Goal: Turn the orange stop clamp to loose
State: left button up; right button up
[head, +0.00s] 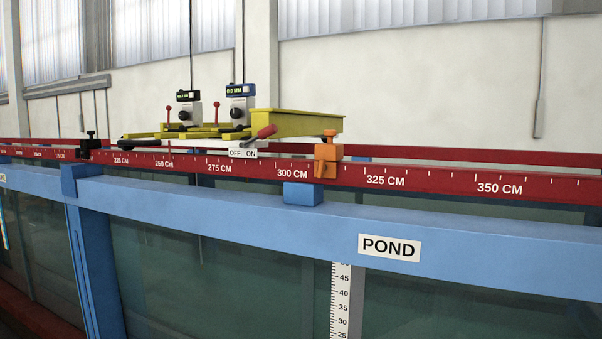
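The orange stop clamp (328,154) sits on the red rail, a little right of the 300 CM mark. It has a block body and a small orange knob (329,134) on top. I cannot tell from this view whether it is tight or loose. It stands close to the right end of the yellow carriage (290,122). Neither of my grippers is in view.
The red scale rail (430,181) runs along the blue flume frame (250,218) with glass below. A black clamp (91,145) sits further left. The carriage carries two gauges, a red-handled lever (264,132) and an OFF/ON plate (243,153). The rail right of the orange clamp is clear.

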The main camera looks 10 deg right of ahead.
aim_at(322, 167)
jog(key=z, duration=0.15)
jog(key=i, duration=0.9)
jog(key=u, duration=0.05)
